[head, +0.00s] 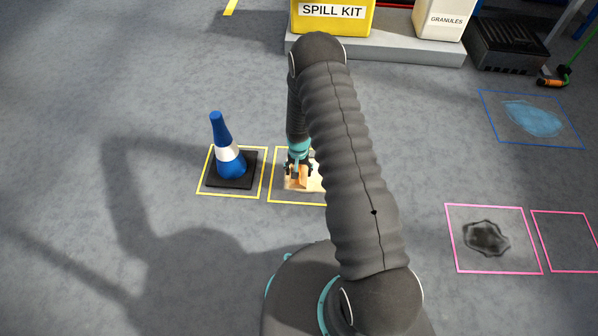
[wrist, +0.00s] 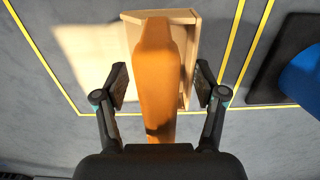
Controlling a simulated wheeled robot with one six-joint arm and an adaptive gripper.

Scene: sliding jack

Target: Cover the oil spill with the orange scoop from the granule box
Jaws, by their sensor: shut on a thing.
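The orange scoop (wrist: 158,75) shows its long handle between my fingers in the wrist view. My gripper (wrist: 162,88) is shut on it; it also shows in the head view (head: 298,168), low over a yellow-outlined square. The pale wooden box (wrist: 190,18) lies under and behind the scoop in the wrist view. The scoop's far end and most of the box's inside are hidden. In the head view my arm covers part of that square. A dark oily stain (head: 486,238) lies in a pink outline at the right.
A blue-and-white cone (head: 228,150) stands in the square just left of my gripper. A blue puddle (head: 533,118) lies in a blue outline at right. A yellow spill kit (head: 333,18) and white granules container (head: 443,18) stand at the back. The floor between is clear.

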